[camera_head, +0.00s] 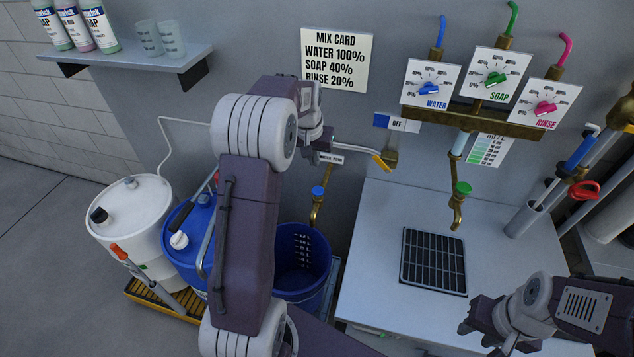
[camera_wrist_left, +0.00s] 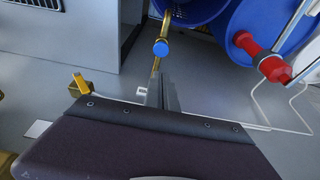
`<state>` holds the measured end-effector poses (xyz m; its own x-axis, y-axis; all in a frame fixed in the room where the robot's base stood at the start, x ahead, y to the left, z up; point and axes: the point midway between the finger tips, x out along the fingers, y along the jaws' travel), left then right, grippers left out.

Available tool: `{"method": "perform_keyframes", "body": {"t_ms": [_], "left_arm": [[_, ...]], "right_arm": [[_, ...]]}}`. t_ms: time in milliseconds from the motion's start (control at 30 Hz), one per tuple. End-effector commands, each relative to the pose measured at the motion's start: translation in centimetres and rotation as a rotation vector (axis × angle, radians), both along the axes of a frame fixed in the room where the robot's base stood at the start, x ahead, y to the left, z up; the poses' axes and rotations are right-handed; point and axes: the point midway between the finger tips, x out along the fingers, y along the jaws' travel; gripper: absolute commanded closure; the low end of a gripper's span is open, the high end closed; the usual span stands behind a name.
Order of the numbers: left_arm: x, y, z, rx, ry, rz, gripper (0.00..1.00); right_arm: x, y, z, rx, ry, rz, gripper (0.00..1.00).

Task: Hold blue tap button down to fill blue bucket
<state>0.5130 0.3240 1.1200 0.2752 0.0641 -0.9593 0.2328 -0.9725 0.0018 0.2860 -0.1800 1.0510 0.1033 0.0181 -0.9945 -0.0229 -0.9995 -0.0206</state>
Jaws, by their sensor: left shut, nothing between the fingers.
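The blue tap button (camera_head: 318,190) sits on top of a brass tap (camera_head: 316,212) on the wall, and it also shows in the left wrist view (camera_wrist_left: 161,47). The blue bucket (camera_head: 318,282) stands below this tap, with white level marks inside; my left arm hides part of it. I cannot tell whether it holds water. My left gripper (camera_wrist_left: 160,82) is shut and empty. In the left wrist view its fingertips point at the button, with an apparent small gap. My right gripper (camera_head: 484,334) is at the lower right, away from the bucket; its jaw opening is unclear.
A yellow-ended lever (camera_head: 381,161) sticks out right of my left gripper. A blue drum (camera_head: 184,250) and a white drum (camera_head: 130,215) stand left of the bucket. The grey counter (camera_head: 375,230) with a dark grate (camera_head: 433,260) is at the right, below a green-topped tap (camera_head: 460,190).

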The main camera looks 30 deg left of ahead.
Motion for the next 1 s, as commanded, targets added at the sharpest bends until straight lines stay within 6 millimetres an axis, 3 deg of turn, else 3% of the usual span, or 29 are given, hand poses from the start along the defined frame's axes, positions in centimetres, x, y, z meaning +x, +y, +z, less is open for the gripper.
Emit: {"method": "perform_keyframes", "body": {"t_ms": [167,733,1000], "left_arm": [[0.2,0.0,-0.8,-0.001,0.003,0.0,1.0],[2.6,0.6,-11.6,-0.002,0.004,0.0,1.0],[2.7,0.6,-13.6,0.0,0.0,0.0,1.0]], "right_arm": [[0.0,0.0,0.2,0.0,0.0,0.0,0.64],[0.0,0.0,2.3,0.0,0.0,0.0,0.64],[0.0,0.0,2.6,0.0,0.0,0.0,0.64]]}}
